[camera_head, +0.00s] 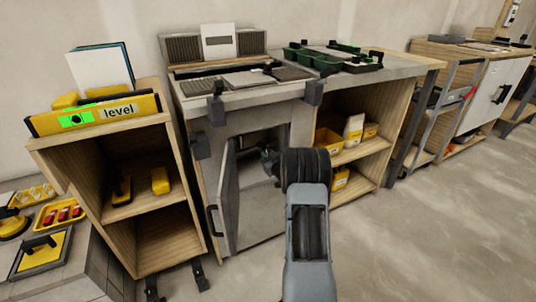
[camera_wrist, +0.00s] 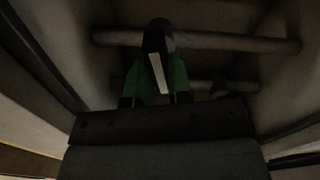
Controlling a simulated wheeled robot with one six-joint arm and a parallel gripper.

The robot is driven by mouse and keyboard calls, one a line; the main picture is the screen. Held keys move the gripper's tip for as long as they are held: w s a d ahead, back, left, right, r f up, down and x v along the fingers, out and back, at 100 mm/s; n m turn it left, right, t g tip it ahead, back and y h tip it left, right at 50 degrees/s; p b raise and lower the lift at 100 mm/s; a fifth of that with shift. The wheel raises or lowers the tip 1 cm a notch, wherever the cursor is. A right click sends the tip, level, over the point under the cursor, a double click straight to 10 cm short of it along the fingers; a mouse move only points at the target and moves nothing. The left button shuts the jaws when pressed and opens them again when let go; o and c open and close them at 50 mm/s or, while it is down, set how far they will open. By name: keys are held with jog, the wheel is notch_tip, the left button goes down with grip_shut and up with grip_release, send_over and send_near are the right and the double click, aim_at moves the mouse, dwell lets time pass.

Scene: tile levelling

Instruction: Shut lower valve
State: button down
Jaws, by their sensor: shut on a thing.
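My gripper (camera_wrist: 157,82) reaches into the open cabinet under the worktop. In the wrist view its green fingers are shut on a dark lever with a pale face (camera_wrist: 158,62). The lever meets a valve body (camera_wrist: 160,26) on a grey pipe (camera_wrist: 240,43) that runs across the cabinet. A second pipe (camera_wrist: 200,86) runs below it in the picture, with a dark fitting (camera_wrist: 219,88) on it, partly hidden by my gripper. The dim light does not show clearly which valve is the lower one.
The cabinet door (camera_head: 228,195) stands open to the left of my arm. A wooden shelf unit (camera_head: 160,220) stands to its left, and open shelves (camera_head: 362,150) with yellow boxes are to its right. The worktop (camera_head: 340,80) overhangs the opening. The floor (camera_head: 430,235) at the right is clear.

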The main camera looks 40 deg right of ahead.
jog(key=shift+f+m+p, duration=0.1)
jog(key=shift+m+p, duration=0.25)
jog(key=shift+m, duration=0.75)
jog(key=c, duration=1)
grip_release()
jog(key=shift+c, duration=0.2)
jog(key=s+a+p, duration=0.2)
jog(key=s+p, duration=0.2)
jog(key=s, duration=0.9)
jog(key=shift+s, duration=0.35)
